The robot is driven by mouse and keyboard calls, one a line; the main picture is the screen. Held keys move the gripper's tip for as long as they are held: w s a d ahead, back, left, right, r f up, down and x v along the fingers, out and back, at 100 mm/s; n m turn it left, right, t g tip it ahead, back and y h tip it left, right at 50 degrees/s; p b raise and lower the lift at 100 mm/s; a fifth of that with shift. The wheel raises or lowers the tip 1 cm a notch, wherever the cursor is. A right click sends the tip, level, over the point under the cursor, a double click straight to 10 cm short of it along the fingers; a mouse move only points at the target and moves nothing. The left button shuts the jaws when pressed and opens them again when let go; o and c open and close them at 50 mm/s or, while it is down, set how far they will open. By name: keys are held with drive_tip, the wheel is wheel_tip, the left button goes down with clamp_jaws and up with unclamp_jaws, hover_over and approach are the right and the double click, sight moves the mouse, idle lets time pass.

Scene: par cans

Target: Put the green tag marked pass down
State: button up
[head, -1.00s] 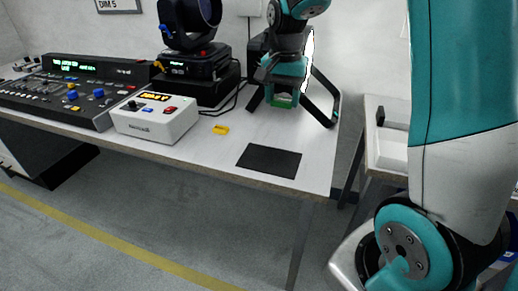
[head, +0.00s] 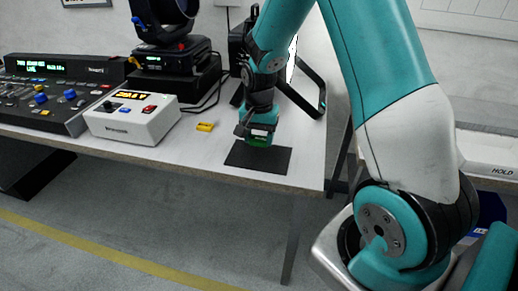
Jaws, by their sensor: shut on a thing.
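My gripper (head: 257,137) is shut on the green tag (head: 259,142), at the lower end of my arm. The tag shows as a small green patch under the gripper, and its marking cannot be read. Gripper and tag are over the back part of a flat black mat (head: 244,160) near the front right of the table. I cannot tell whether the tag touches the mat.
A yellow tag (head: 205,127) lies left of the mat. A white control box (head: 133,117), a mixing console (head: 60,85) and a moving-head light (head: 165,25) stand farther left. A black stand (head: 313,88) is behind my gripper. A white tray marked HOLD (head: 488,158) is at right.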

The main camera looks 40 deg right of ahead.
sight(259, 156)
drive_tip(key=shift+f, duration=2.15)
drive_tip(key=shift+f, duration=0.15)
drive_tip(key=o, duration=0.9)
